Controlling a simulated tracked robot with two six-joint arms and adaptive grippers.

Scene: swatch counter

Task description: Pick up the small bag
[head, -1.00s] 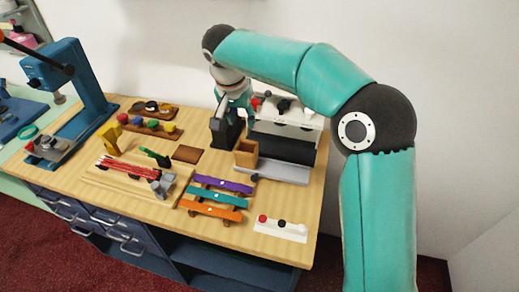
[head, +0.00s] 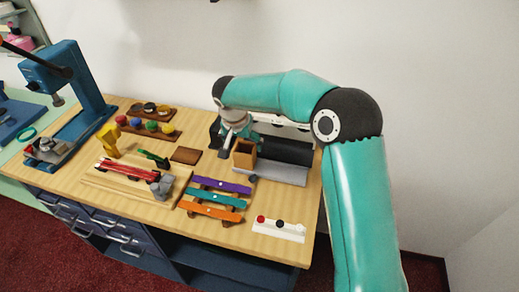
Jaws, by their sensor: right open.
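I cannot pick out a small bag for certain. A black object (head: 214,131) stands at the back of the counter, partly hidden behind my right gripper, and I cannot tell what it is. My right gripper (head: 225,148) points down, open, just left of a brown open-topped box (head: 244,154). Its fingers are small and dark in the picture, and I see nothing between them. I cannot tell whether it touches the black object or the box. My left gripper is not in view.
Purple, teal and orange strips (head: 215,197) lie on a rack in front. A grey machine with a dark roller (head: 285,150) stands right of the box, under my arm. A brown flat block (head: 185,155) lies to the left. A blue press (head: 75,90) stands far left.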

